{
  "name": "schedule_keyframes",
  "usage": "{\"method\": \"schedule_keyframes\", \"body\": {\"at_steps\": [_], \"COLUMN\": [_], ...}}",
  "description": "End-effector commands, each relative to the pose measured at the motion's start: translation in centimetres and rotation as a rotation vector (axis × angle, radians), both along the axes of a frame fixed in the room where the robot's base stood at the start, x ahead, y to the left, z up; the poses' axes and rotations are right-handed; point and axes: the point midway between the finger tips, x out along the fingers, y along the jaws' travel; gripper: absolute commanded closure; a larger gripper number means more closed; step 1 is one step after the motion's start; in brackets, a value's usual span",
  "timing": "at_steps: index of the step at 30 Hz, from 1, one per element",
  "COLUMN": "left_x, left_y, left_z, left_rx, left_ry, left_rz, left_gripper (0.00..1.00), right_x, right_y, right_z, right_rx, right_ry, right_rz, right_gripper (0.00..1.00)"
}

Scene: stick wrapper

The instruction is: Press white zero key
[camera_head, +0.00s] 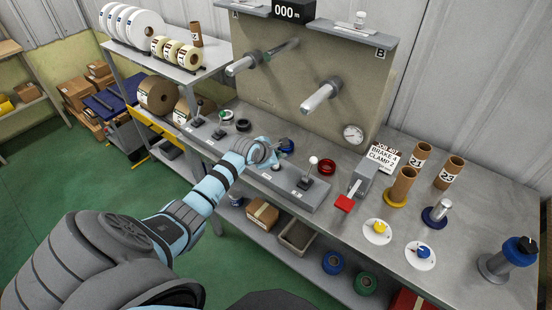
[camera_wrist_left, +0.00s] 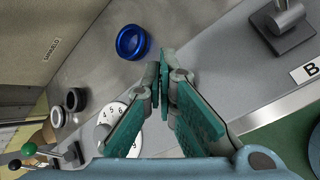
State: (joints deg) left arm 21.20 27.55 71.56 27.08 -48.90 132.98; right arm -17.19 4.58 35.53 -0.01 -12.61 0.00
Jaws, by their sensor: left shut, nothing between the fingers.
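The white round key (camera_head: 226,115) sits on the grey bench near the back panel, left of a black one (camera_head: 243,125). In the left wrist view the white key (camera_wrist_left: 56,117) shows at the left edge, beside the black one (camera_wrist_left: 75,99). My left gripper (camera_head: 272,160) is shut and empty over the bench front, to the right of the white key and apart from it. In the wrist view its fingertips (camera_wrist_left: 161,76) are close to a blue round key (camera_wrist_left: 132,42). A white numbered dial (camera_wrist_left: 113,116) is partly hidden by a finger. My right gripper is out of view.
A white-knobbed lever (camera_head: 314,161), a red key (camera_head: 326,167) and a red-handled clamp (camera_head: 345,203) stand right of my gripper. Levers (camera_head: 199,112) stand left. Two spindles (camera_head: 322,96) jut from the panel above. A counter (camera_head: 288,11) reads 000 m.

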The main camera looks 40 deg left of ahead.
Motion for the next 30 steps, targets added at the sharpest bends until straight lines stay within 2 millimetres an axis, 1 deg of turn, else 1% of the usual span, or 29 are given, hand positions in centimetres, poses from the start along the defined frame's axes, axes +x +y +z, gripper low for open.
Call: {"method": "schedule_keyframes", "body": {"at_steps": [1,7,15,30], "left_x": [0.0,0.0,0.0,0.0], "left_y": [0.0,0.0,0.0,0.0], "left_z": [0.6,2.8,4.8,4.9], "left_rx": [0.001,0.000,0.000,0.000], "left_ry": [-0.001,-0.001,-0.001,0.000], "left_rz": [0.001,0.000,0.000,0.000], "left_gripper": [1.00,1.00,1.00,1.00], "right_x": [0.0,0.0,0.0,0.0], "right_y": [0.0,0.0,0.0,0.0], "right_z": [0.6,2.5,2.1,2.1], "right_rx": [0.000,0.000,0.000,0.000], "right_ry": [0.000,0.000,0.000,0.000], "right_rz": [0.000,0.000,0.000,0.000], "right_gripper": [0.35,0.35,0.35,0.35]}}
